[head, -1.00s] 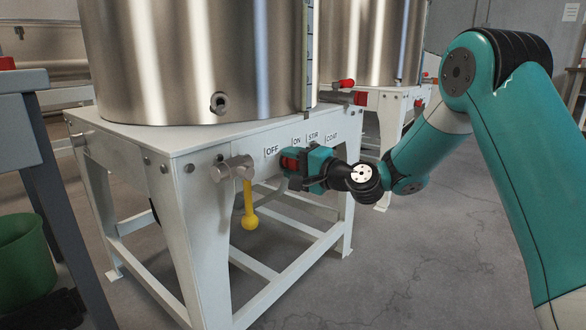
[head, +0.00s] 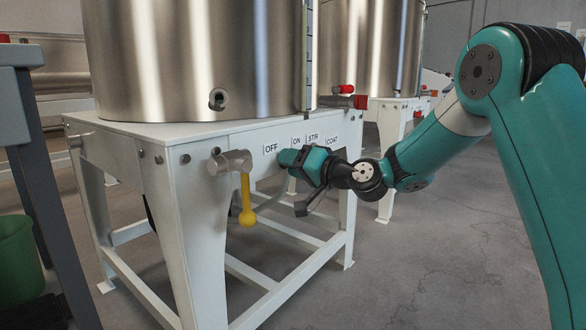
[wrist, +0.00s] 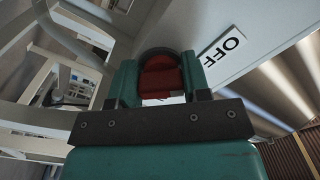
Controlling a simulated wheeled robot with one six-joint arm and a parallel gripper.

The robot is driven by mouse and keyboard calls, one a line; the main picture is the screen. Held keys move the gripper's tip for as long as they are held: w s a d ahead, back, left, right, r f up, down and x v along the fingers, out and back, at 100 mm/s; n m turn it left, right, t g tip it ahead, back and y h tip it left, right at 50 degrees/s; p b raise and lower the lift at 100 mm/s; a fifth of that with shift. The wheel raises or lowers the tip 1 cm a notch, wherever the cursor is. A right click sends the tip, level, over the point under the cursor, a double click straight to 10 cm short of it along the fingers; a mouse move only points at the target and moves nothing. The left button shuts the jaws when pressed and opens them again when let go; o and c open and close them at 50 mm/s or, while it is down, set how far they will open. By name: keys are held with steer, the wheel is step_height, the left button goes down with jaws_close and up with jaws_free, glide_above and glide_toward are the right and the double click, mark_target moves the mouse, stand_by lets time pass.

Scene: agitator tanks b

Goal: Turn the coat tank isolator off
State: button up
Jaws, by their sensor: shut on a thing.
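The coat tank isolator is a red knob (wrist: 160,78) in the wrist view, with a dark rounded surround behind it. It sits on the white frame beside the OFF label (wrist: 223,45). My gripper (wrist: 158,90) is shut on the red knob, one teal finger on each side. In the head view my gripper (head: 286,158) reaches the front rail from the right and hides the knob. The OFF label (head: 271,148) is left of the gripper there; the ON label (head: 297,141) and the STIR (head: 313,138) and COAT (head: 332,141) labels are just above and right.
A steel tank (head: 200,60) stands on the white frame (head: 180,220). A yellow-handled valve (head: 247,205) hangs left of my gripper. A second tank (head: 370,45) is behind. A green bucket (head: 15,255) is at far left. The floor at right is clear.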

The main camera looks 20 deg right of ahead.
stand_by(0.5)
steer(key=o, duration=0.9)
steer(key=v, duration=1.7)
steer(key=shift+s+d+p, duration=0.1)
steer(key=shift+s+p, duration=0.05)
steer(key=shift+p, duration=0.25)
